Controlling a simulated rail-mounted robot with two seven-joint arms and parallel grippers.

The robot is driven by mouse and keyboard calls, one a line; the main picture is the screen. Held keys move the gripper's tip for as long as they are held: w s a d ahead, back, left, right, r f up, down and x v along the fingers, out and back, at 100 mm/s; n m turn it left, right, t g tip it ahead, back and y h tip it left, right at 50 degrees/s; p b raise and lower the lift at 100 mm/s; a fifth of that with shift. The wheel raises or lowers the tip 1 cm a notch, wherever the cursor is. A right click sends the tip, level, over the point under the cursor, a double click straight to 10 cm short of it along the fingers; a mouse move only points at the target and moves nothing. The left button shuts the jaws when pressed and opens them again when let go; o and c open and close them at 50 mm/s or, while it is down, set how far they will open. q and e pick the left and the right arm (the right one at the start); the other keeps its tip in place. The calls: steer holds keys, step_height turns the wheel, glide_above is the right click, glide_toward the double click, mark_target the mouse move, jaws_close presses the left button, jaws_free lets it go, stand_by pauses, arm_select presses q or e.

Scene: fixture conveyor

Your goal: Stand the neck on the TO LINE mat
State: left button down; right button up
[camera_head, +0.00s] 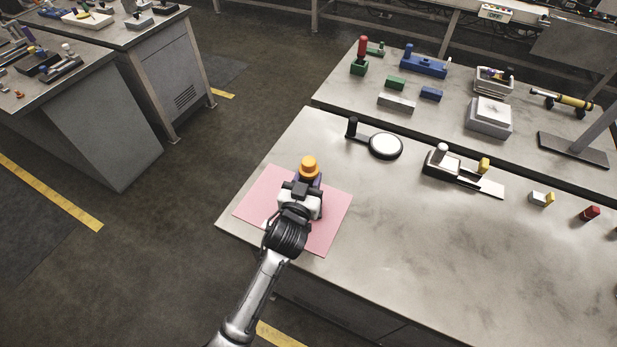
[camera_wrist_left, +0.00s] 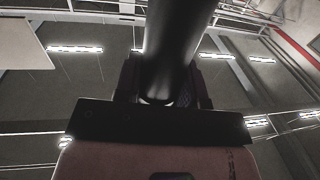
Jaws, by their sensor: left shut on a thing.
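A pink mat (camera_head: 333,237) lies at the near left corner of the front table; I cannot read any lettering on it. My left gripper (camera_head: 301,188) is over the mat, shut on a piece with an orange knobbed top (camera_head: 308,166) and a dark purple body, which I take to be the neck. The piece looks roughly upright, orange end up. Its lower part is hidden by the gripper, so I cannot tell whether it touches the mat. In the left wrist view a dark cylinder (camera_wrist_left: 175,40) is between the finger pads. My right gripper is not in view.
A second table at the back holds green, blue and grey blocks. The front table's middle is clear. The mat is close to the table's left edge.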

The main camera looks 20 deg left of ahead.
arm_select(q)
steer(key=shift+f, duration=0.3)
steer(key=c, duration=0.6)
jaws_free()
steer(key=shift+c, duration=0.2)
steer(key=shift+f, duration=0.1)
steer(key=shift+s, duration=0.1)
steer(key=s+d, duration=0.1)
steer(key=s, duration=1.2)
steer(key=shift+s, duration=0.3)
